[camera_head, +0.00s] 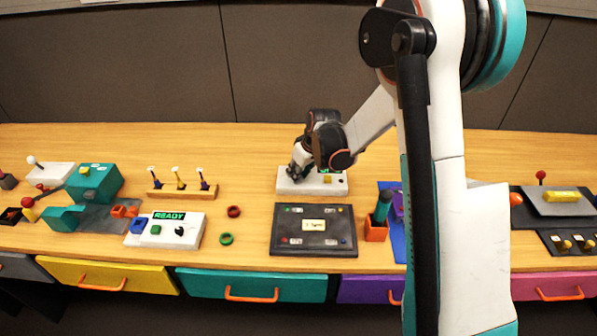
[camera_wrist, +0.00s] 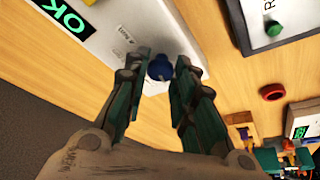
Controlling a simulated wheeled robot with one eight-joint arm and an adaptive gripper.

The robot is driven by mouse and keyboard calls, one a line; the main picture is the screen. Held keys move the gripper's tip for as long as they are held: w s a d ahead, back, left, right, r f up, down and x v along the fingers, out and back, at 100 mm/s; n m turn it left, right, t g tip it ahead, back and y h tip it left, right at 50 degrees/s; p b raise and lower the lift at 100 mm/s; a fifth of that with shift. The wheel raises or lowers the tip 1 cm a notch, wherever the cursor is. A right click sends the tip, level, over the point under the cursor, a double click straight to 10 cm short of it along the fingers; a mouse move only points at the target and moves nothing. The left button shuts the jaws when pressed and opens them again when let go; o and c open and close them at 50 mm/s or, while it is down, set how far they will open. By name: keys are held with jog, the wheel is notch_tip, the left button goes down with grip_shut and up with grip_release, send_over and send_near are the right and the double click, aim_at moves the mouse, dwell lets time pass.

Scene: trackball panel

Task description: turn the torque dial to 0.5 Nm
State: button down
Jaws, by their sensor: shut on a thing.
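A white panel box (camera_head: 311,186) stands on the wooden bench behind the black panel, partly hidden by my arm. My gripper (camera_head: 296,174) is down at the left part of this box. In the wrist view the box (camera_wrist: 108,18) has a green "OK" display (camera_wrist: 63,17) and a round blue dial (camera_wrist: 160,68). My gripper's dark green fingers (camera_wrist: 163,73) stand on either side of the dial and are shut on it. Small printing beside the dial is too small to read. The dial is hidden in the head view.
A black panel (camera_head: 313,251) lies in front of the white box. A white box reading "READY" (camera_head: 183,215), a red ring (camera_head: 234,211) and a green ring (camera_head: 226,239) are to the left. An orange holder (camera_head: 376,231) stands at the right.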

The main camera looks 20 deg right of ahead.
jog(key=c, duration=2.4)
grip_release()
jog(key=m, duration=0.1)
jog(key=m+h, duration=0.1)
jog(key=m, duration=0.2)
jog(key=shift+a+h, duration=0.25)
jog(key=shift+h, duration=0.05)
jog(key=c, duration=2.4)
grip_release()
jog(key=shift+m+h, duration=0.6)
jog(key=shift+m, duration=1)
jog(key=c, duration=2.4)
grip_release()
jog(key=c, duration=2.4)
grip_release()
jog(key=c, duration=1.3)
grip_release()
jog(key=shift+c, duration=0.2)
jog(key=v, duration=1.2)
jog(key=shift+s+a, duration=0.1)
jog(key=shift+a, duration=0.05)
